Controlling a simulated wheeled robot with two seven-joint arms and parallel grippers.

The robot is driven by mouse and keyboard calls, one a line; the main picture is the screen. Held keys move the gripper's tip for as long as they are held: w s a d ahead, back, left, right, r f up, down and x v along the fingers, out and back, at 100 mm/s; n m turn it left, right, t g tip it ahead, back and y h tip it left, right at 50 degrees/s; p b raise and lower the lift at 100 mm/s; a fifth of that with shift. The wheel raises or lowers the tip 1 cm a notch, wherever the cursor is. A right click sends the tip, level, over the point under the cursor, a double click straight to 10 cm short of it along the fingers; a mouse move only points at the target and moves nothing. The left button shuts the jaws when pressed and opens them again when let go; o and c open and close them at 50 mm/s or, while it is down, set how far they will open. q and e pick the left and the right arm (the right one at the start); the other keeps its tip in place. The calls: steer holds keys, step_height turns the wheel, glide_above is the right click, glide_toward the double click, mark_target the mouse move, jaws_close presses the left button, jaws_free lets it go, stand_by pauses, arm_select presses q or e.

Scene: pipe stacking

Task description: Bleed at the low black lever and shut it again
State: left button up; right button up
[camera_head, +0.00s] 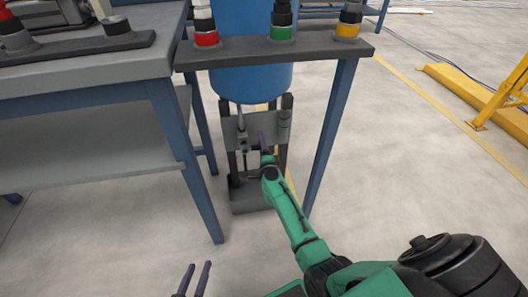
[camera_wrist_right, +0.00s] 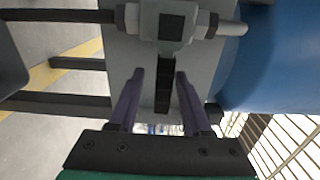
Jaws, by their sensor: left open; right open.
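The black lever (camera_wrist_right: 162,92) hangs from a grey valve body (camera_wrist_right: 175,24) in the right wrist view. My right gripper (camera_wrist_right: 158,75) is open, with one purple finger on each side of the lever. Gaps show between the fingers and the lever, though how deep the lever sits between them is hard to tell. In the head view, my right gripper (camera_head: 263,142) is low beside the pipe and valve (camera_head: 242,138) under the blue tank (camera_head: 252,75). I cannot make out the lever there. My left gripper (camera_head: 195,278) is open and empty at the bottom edge.
A dark shelf (camera_head: 275,51) with red, green and yellow-collared fittings crosses above the valve. Its blue leg (camera_head: 333,135) stands right of my right arm. A workbench (camera_head: 90,68) stands at left. Yellow equipment (camera_head: 490,100) is at far right. The front floor is clear.

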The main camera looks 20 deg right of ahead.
arm_select(q)
step_height(320, 180, up, 4)
steer(key=shift+w+f+g+p, duration=0.1)
steer(key=shift+f+g+p, duration=0.2)
steer(key=shift+p, duration=0.9)
arm_select(e)
steer(key=v, duration=1.4)
